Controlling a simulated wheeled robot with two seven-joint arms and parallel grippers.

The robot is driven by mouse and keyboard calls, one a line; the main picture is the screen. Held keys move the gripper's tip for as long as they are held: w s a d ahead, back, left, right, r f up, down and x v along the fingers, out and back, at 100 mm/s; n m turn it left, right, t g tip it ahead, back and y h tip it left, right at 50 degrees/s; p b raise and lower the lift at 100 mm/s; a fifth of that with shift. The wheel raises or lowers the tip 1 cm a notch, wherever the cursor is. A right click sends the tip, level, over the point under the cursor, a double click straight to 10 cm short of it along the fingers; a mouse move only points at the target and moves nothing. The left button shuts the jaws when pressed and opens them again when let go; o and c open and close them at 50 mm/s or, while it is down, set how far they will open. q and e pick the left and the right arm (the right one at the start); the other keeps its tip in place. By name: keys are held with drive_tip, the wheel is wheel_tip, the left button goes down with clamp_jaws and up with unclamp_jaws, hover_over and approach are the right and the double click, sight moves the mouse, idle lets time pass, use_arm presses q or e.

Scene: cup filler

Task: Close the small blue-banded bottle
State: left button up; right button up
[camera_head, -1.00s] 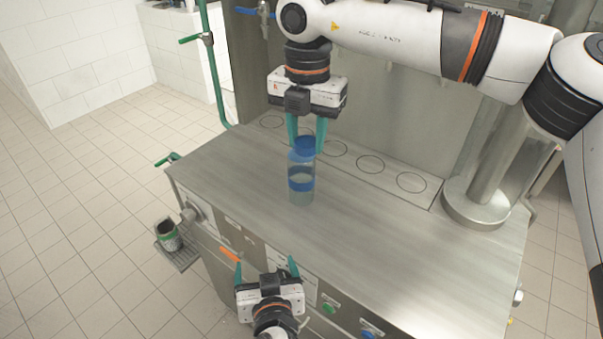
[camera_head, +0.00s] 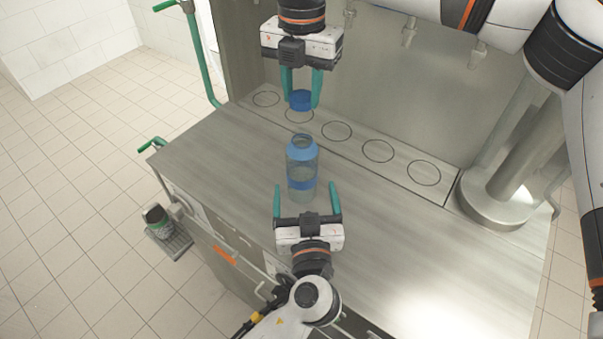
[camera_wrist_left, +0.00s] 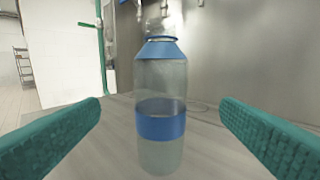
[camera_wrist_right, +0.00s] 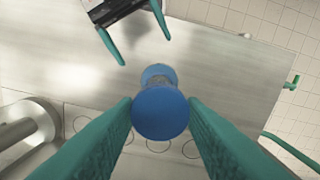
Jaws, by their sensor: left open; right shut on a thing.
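The clear bottle with a blue band (camera_head: 302,168) stands upright and uncapped on the steel counter. It also shows in the left wrist view (camera_wrist_left: 161,100), with its open neck up and liquid in its lower part. My left gripper (camera_head: 307,187) is open, its fingers low on the near side of the bottle and not closed on it. My right gripper (camera_head: 301,90) is shut on the blue cap (camera_head: 301,100) and holds it above the bottle's level, toward the back. In the right wrist view the cap (camera_wrist_right: 160,113) partly covers the bottle below.
The steel counter (camera_head: 420,240) is clear around the bottle. A strip with several marked circles (camera_head: 337,131) runs along the back below taps. A metal column (camera_head: 500,190) stands at the right. A dark cup (camera_head: 158,218) sits on a small side tray at the left.

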drive_tip(key=shift+w, duration=0.1)
use_arm(q)
drive_tip(key=w, duration=1)
drive_tip(key=shift+w+a, duration=0.3)
drive_tip(key=shift+a, duration=0.05)
drive_tip(key=shift+r, duration=0.1)
drive_tip(key=c, duration=1.5)
drive_tip(key=shift+o, duration=0.2)
use_arm(e)
hover_over(302, 134)
drive_tip(key=shift+f, duration=2.45)
drive_tip(key=shift+f, duration=0.85)
drive_tip(key=shift+f, duration=0.6)
